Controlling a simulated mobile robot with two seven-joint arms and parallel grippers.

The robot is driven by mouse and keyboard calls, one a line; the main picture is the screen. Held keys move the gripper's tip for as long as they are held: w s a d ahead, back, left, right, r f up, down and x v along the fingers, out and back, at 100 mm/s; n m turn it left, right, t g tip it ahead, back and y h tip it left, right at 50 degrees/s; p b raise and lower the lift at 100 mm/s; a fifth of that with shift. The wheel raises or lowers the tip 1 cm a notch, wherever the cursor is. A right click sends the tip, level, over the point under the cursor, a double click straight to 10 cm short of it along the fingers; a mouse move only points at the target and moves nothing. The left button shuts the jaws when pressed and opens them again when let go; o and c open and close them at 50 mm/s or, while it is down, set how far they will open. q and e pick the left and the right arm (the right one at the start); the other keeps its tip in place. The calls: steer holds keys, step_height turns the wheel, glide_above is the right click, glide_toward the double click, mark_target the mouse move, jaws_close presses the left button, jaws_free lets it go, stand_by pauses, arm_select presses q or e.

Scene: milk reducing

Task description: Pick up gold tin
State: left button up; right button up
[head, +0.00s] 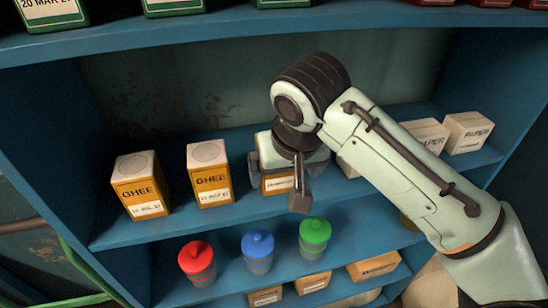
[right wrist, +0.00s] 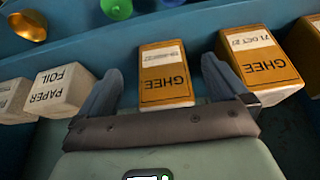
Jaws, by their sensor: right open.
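Three gold tins marked GHEE stand upright on the middle shelf: one at the left (head: 140,188), one beside it (head: 210,180), and a third (head: 278,183) mostly hidden behind my right gripper (head: 277,175). In the right wrist view, which is upside down, the third tin (right wrist: 167,78) stands between the two open fingers of my right gripper (right wrist: 160,66), with gaps on both sides. Another ghee tin (right wrist: 258,65) is just outside the right finger. My left gripper is not in view.
White paper boxes (head: 467,132) stand on the same shelf to the right; one (right wrist: 58,88) is close to a finger. Red (head: 197,262), blue (head: 257,250) and green (head: 314,233) lidded containers stand below in front. A shelf with green boxes (head: 50,12) is above.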

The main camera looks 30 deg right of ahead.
steer(key=w, duration=0.2)
steer(key=w+d+p, duration=0.1)
steer(key=w, duration=0.3)
steer(key=shift+w+d+r+p, duration=0.2)
steer(key=shift+d+p, duration=0.1)
steer(key=shift+d, duration=0.1)
steer(key=x, duration=0.3)
steer(key=shift+w, duration=0.35)
steer(key=shift+f, duration=0.25)
steer(key=shift+s, duration=0.4)
steer(key=shift+w, duration=0.2)
steer(key=c, duration=1.4)
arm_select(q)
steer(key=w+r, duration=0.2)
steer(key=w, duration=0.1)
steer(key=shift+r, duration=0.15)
arm_select(e)
steer(key=shift+o, duration=0.2)
